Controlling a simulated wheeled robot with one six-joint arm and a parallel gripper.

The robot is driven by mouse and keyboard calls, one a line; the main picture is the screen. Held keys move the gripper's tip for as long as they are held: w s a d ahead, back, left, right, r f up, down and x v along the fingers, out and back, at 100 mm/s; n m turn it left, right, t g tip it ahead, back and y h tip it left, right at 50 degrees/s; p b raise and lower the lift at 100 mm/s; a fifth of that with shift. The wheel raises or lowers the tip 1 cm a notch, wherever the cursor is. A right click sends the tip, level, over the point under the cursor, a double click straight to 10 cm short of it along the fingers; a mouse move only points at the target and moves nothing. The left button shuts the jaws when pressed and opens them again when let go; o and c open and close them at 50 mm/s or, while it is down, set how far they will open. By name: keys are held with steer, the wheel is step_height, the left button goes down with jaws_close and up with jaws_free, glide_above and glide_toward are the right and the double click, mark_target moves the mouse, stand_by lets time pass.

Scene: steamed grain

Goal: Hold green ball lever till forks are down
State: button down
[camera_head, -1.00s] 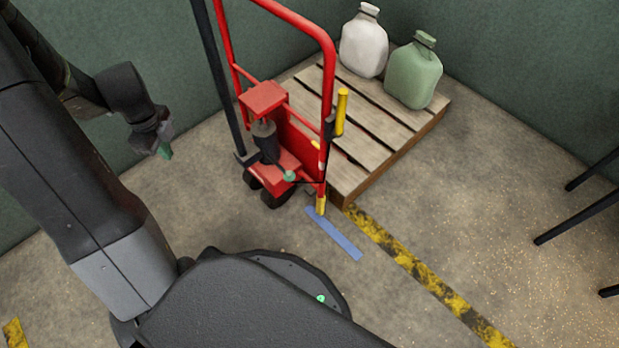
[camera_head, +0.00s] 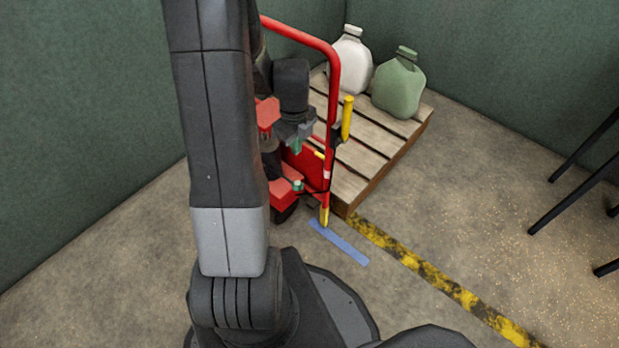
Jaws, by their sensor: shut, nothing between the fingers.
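A red pallet truck (camera_head: 333,65) stands at the near left end of a wooden pallet (camera_head: 366,150). The green ball (camera_head: 298,185) of its lever shows low on the truck, beside the red body. My gripper (camera_head: 296,148), with a green tip, is over the truck, a little above the ball in the picture and apart from it. It looks shut and empty. My arm hides the left part of the truck. The forks are hidden, so I cannot tell their height.
A yellow handle (camera_head: 347,118) sits on the truck's frame. Blue tape (camera_head: 339,242) and a yellow-black line (camera_head: 430,279) mark the floor. Dark legs (camera_head: 575,200) stand at right.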

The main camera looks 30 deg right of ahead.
mark_target(298, 183)
stand_by(0.3)
step_height(298, 183, down, 14)
steer(key=b, duration=0.5)
steer(key=shift+b, duration=0.3)
steer(key=shift+w+f, duration=0.1)
steer(key=shift+f, duration=0.05)
